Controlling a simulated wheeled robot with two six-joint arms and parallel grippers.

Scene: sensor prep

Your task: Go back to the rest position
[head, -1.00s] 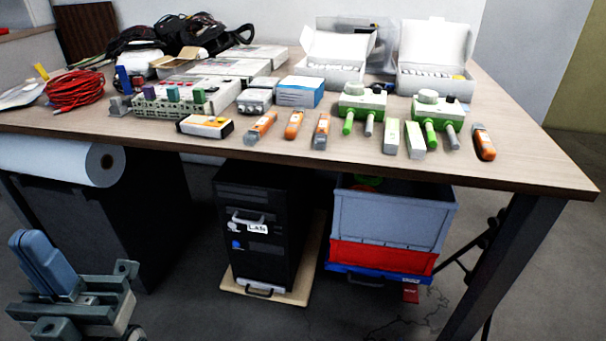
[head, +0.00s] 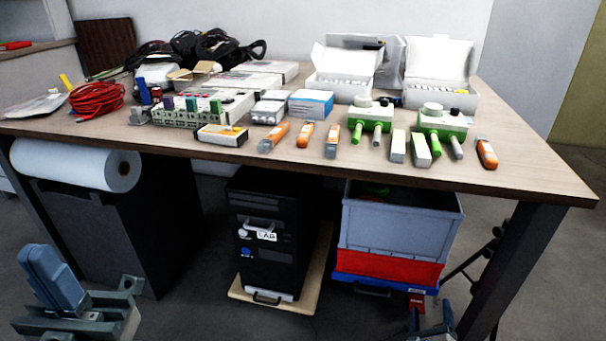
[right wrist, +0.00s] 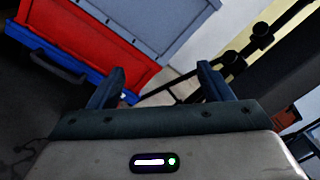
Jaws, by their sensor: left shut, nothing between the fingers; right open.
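My left gripper (head: 50,275) is at the lower left of the head view, in front of and below the table edge. Its blue fingers are together with nothing between them. My right gripper (head: 430,322) only just shows at the bottom of the head view, below the table in front of the crates. In the right wrist view my right gripper (right wrist: 160,88) has its two fingers wide apart and empty.
The table (head: 540,187) holds green-white sensor devices (head: 371,115), orange-grey tools (head: 305,135), white boxes (head: 440,72) and a red cable coil (head: 97,100). Beneath stand a black computer (head: 268,235), a grey crate (head: 398,235) and a red crate (head: 385,268). A paper roll (head: 75,163) hangs at left.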

